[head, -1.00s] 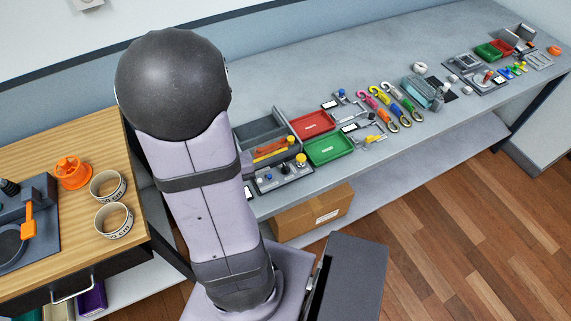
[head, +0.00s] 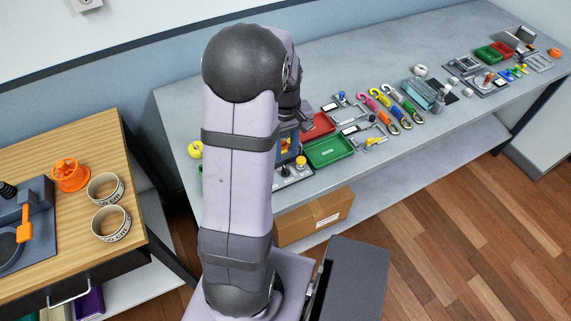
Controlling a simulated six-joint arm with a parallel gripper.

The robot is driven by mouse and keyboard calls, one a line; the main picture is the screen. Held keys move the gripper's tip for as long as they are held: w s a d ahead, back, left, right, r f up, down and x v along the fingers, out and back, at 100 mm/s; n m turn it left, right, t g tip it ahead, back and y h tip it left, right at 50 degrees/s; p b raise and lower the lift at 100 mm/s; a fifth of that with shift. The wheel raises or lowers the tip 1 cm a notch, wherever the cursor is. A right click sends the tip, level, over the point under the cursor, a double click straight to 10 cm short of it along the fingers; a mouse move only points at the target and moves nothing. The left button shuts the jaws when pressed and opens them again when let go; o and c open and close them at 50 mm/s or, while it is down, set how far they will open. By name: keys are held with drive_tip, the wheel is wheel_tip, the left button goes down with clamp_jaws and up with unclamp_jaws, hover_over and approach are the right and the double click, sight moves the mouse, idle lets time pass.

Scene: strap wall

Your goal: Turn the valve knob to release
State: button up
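A yellow round knob (head: 301,160) stands on a small grey panel (head: 296,174) at the front edge of the grey bench, just right of my arm; I cannot tell for sure that it is the valve knob. My arm hides the panel's left part. The dark end of my arm (head: 291,100) hangs over the bench behind and above the panel. The gripper's fingers are not clear there, so I cannot tell whether they are open or what they touch.
Red (head: 318,125) and green (head: 330,150) trays sit right of the panel. Several coloured hooks (head: 383,108) lie further right. A yellow round thing (head: 195,149) is on the bench left of my arm. A cardboard box (head: 315,217) is on the lower shelf. A wooden table (head: 60,145) stands left.

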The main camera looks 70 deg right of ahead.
sight(285, 168)
drive_tip(key=shift+a+n, duration=0.1)
drive_tip(key=shift+n, duration=0.3)
drive_tip(key=shift+f, duration=0.1)
drive_tip(key=shift+f+p, duration=1.05)
drive_tip(key=shift+f, duration=2.55)
drive_tip(key=shift+c, duration=0.6)
clamp_jaws()
